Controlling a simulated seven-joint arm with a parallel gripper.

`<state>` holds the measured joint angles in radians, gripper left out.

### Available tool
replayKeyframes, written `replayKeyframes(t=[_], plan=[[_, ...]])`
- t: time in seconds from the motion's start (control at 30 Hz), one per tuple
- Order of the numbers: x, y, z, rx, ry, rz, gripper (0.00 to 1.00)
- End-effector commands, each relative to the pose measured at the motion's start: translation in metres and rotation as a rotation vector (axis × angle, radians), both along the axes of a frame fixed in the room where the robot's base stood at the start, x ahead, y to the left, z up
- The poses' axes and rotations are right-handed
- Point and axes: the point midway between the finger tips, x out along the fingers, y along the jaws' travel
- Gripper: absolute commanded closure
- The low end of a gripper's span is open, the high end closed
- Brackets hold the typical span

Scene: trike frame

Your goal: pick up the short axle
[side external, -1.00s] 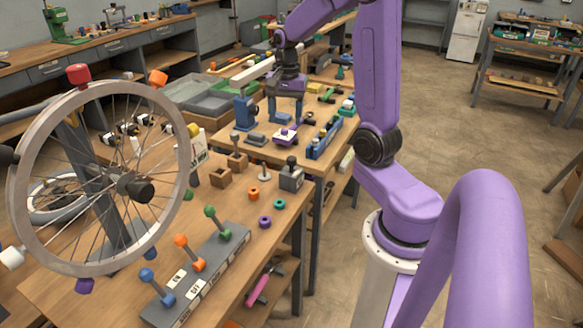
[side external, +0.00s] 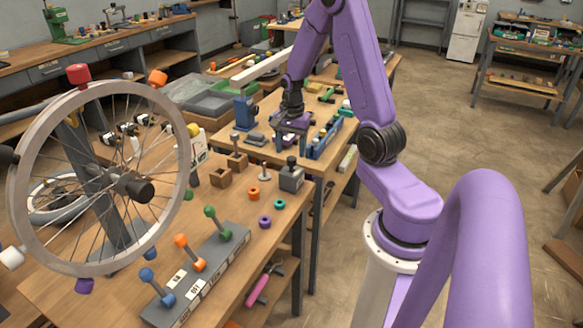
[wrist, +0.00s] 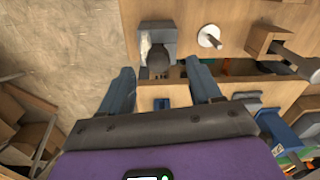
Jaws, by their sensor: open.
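I cannot tell for sure which part is the short axle. A small metal pin stands upright on a round white base (side external: 264,172), which also shows in the wrist view (wrist: 206,38). To its right stands a grey block with a dark round-topped post (side external: 291,179); it appears in the wrist view (wrist: 166,32) ahead of my fingertips. A wooden block with an upright rod (side external: 238,161) stands to the left and also shows in the wrist view (wrist: 258,42). My gripper (side external: 291,141) is open and empty over the farther bench, its fingers (wrist: 160,80) apart.
A narrow gap separates the two benches. A spoked wheel (side external: 180,165) and a lever panel (side external: 205,272) occupy the near bench. Small coloured rings lie near the grey block.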

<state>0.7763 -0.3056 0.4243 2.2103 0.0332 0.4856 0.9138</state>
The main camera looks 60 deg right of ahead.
Motion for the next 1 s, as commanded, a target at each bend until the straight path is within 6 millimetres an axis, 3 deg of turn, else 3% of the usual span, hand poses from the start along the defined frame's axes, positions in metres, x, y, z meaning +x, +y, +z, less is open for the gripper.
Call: replayKeyframes(t=[0.23,0.6,0.93,0.97,1.0], plan=[[-0.001,0.0,-0.013,0.002,0.003,-0.001,0.37],[-0.001,-0.002,-0.054,0.0,0.0,0.0,0.37],[-0.001,-0.002,-0.058,-0.001,-0.001,-0.001,0.37],[-0.001,-0.002,-0.058,-0.001,-0.001,-0.001,0.43],[-0.001,-0.002,-0.058,-0.001,-0.001,0.0,0.56]])
